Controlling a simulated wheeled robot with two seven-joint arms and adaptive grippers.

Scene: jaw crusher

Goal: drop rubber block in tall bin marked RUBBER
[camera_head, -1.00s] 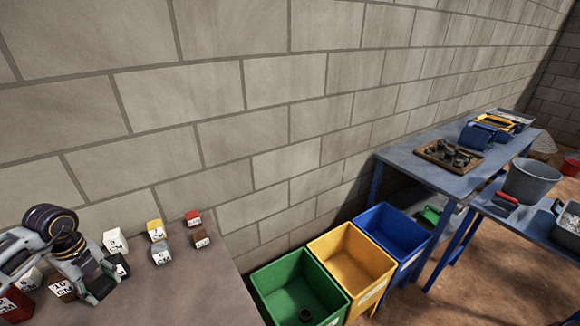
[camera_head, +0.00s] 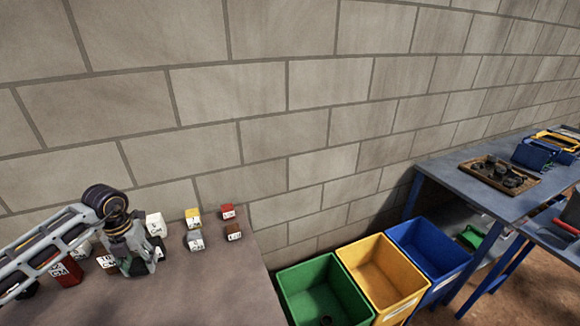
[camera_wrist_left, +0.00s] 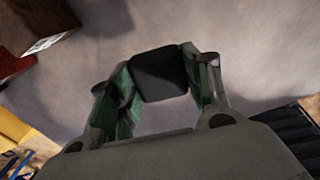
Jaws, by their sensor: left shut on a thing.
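My left gripper (camera_head: 140,265) is over the near-left part of the grey table. It is shut on a dark, nearly black block (camera_wrist_left: 160,73), seen between its green-lined fingers in the left wrist view. No marking shows on the block's visible face, so I cannot read whether it is rubber. Three open bins stand on the floor right of the table: green (camera_head: 283,286), yellow (camera_head: 346,278) and blue (camera_head: 396,256). Labels on the yellow and blue bins are too oblique to read. I cannot tell which bin is RUBBER. My right gripper is not in view.
Several labelled blocks stand on the table (camera_head: 225,285), including white (camera_head: 155,222), yellow (camera_head: 193,214), grey (camera_head: 195,240) and red (camera_head: 227,211) ones. A block wall is behind. A blue workbench (camera_head: 450,178) with a tray stands at right.

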